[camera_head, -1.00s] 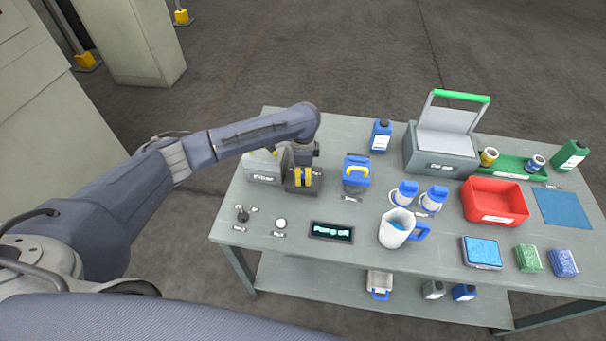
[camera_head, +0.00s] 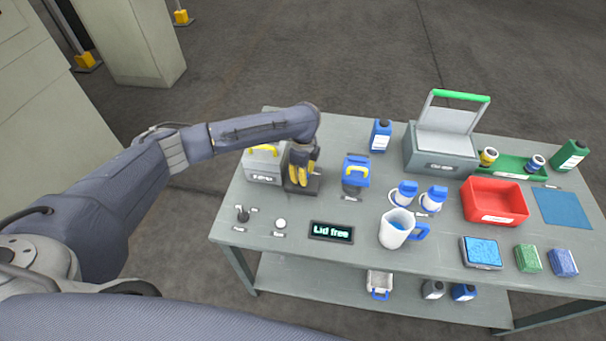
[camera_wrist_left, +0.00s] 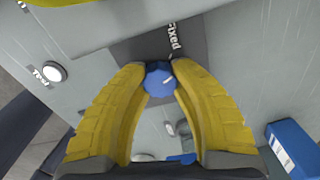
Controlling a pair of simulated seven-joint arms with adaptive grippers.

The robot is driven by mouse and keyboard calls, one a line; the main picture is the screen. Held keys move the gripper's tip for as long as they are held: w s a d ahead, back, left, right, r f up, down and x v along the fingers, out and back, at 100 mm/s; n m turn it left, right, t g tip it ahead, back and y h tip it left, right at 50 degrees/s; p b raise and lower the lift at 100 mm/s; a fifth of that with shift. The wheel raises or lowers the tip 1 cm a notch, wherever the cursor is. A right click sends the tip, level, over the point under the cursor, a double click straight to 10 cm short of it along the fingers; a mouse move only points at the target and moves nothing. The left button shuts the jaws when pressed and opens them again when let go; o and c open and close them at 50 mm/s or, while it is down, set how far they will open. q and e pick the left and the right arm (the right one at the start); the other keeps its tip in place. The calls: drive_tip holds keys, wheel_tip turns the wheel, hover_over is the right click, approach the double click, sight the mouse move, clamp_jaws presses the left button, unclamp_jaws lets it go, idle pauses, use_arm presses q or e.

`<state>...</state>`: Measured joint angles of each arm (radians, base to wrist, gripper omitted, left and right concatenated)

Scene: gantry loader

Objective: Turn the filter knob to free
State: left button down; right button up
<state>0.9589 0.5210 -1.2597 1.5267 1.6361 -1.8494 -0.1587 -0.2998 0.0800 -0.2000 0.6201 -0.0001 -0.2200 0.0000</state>
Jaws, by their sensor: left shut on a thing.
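The filter knob (camera_wrist_left: 160,82) is a blue faceted knob in the wrist view, with a white mark on it. My left gripper (camera_head: 300,178) points down over a dark base plate (camera_head: 312,188) at the left of the table. In the wrist view its yellow fingers (camera_wrist_left: 160,72) are shut on the knob, one on each side. A label on the dark plate beyond the knob reads "Fixed" (camera_wrist_left: 173,38). In the head view the knob is hidden by the fingers. The display (camera_head: 331,231) reads "Lid free". My right gripper is not in view.
A grey box with a yellow handle (camera_head: 264,164) stands close left of the gripper. A blue part with a handle (camera_head: 356,172) stands to its right. A lever (camera_head: 242,214), a white button (camera_head: 280,223) and a jug (camera_head: 394,231) are nearer the front.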

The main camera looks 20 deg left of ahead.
use_arm(q)
drive_tip(key=m, duration=0.6)
drive_tip(key=shift+a, duration=0.1)
drive_tip(key=m, duration=0.7)
drive_tip(key=shift+w, duration=0.1)
idle(0.3)
drive_tip(key=c, duration=0.9)
unclamp_jaws()
drive_tip(key=shift+c, duration=0.2)
wheel_tip(320, 180, up, 12)
